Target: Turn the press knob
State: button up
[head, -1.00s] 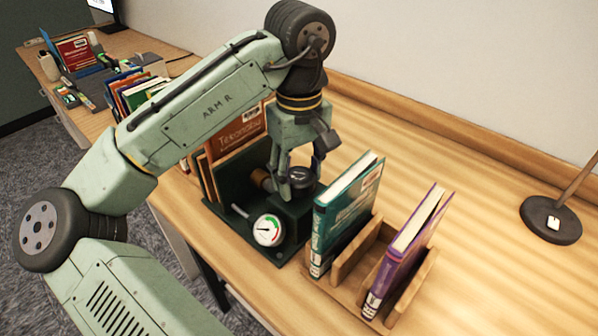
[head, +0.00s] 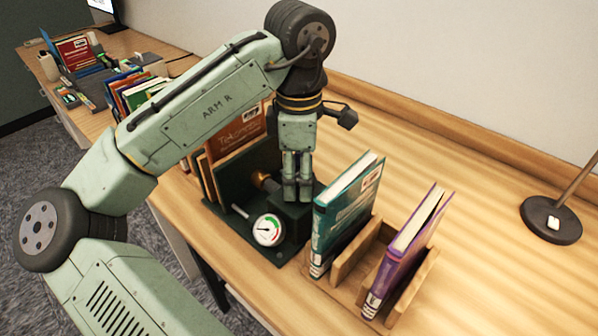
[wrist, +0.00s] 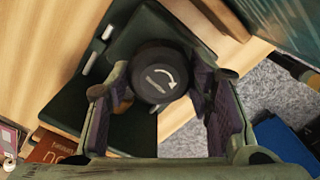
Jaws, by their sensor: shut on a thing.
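The press knob (wrist: 157,72) is a round black cap with a white curved arrow on top. It is between the two fingers of my gripper (wrist: 157,88) in the wrist view, and the fingers are shut on its sides. In the head view my gripper (head: 297,192) points down over the dark green press (head: 240,182), and its fingers hide the knob. A round gauge (head: 268,230) with a white, green and red face sits on the front of the press.
A teal book (head: 345,215) stands close to the right of my gripper. A purple book (head: 405,250) stands in a wooden rack (head: 350,262) beside it. Books (head: 235,130) lean behind the press. The wooden table (head: 470,200) is clear toward the lamp base (head: 551,219).

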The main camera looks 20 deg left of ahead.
aim_at(299, 175)
jog(key=n, duration=0.3)
jog(key=shift+n, duration=1.5)
jog(key=o, duration=1.1)
jog(key=shift+r, duration=0.1)
notch_tip(299, 175, up, 7)
jog(key=shift+r, duration=0.15)
